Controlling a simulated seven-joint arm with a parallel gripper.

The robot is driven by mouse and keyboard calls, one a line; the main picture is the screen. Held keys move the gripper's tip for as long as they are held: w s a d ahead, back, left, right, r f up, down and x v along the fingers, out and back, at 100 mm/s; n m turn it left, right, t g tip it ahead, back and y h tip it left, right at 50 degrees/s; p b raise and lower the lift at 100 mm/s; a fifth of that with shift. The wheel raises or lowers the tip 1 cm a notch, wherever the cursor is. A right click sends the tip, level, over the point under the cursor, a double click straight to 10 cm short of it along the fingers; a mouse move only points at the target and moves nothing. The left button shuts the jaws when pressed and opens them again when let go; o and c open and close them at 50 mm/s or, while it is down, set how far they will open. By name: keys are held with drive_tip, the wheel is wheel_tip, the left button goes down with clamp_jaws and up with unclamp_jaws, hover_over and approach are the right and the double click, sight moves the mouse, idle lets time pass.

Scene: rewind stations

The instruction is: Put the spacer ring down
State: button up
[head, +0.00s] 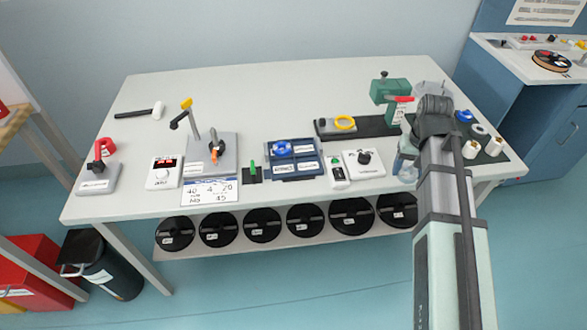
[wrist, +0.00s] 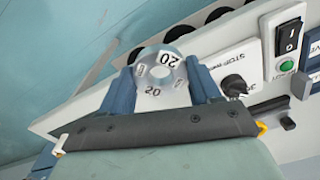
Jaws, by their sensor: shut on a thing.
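The spacer ring (wrist: 158,85) is a thick, clear ring with a hole and several white labels marked 20. In the wrist view, the blue fingers of my gripper (wrist: 162,72) are shut on it from both sides. In the head view, my gripper (head: 407,160) is at the right part of the bench, right of the white box with a black knob (head: 364,163). My arm partly covers that area. I cannot tell how far the ring is above the bench top.
A dark mat (head: 497,155) with white rolls and a blue piece lies right of my arm. A blue tray (head: 296,170) stands left of the knob box.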

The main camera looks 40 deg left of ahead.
sight(284, 170)
drive_tip(key=s+a+n, duration=0.1)
drive_tip(key=s+a, duration=0.1)
drive_tip(key=a, duration=0.2)
drive_tip(key=s+a+n, duration=0.1)
drive_tip(key=s+a, duration=0.1)
drive_tip(key=a, duration=0.3)
drive_tip(key=s+a+r, duration=0.1)
drive_tip(key=s+a, duration=0.1)
drive_tip(key=a, duration=0.3)
drive_tip(key=shift+s+a+r+n, duration=0.15)
drive_tip(key=shift+a+n, duration=0.1)
drive_tip(key=shift+n, duration=0.15)
drive_tip(key=s+a+r+n, duration=0.15)
drive_tip(key=s+a, duration=0.25)
drive_tip(key=a, duration=0.5)
drive_tip(key=s+a+r+n, duration=0.1)
drive_tip(key=s+a+n, duration=0.3)
drive_tip(key=a, duration=0.5)
drive_tip(key=f+n, duration=0.1)
drive_tip(key=f, duration=0.3)
drive_tip(key=f+n, duration=0.1)
drive_tip(key=f, duration=0.4)
drive_tip(key=shift+s+d+f+n, duration=0.1)
drive_tip(key=shift+s+f+n, duration=0.1)
drive_tip(key=shift+n, duration=0.05)
drive_tip(key=shift+f, duration=0.1)
drive_tip(key=shift+d+f, duration=0.1)
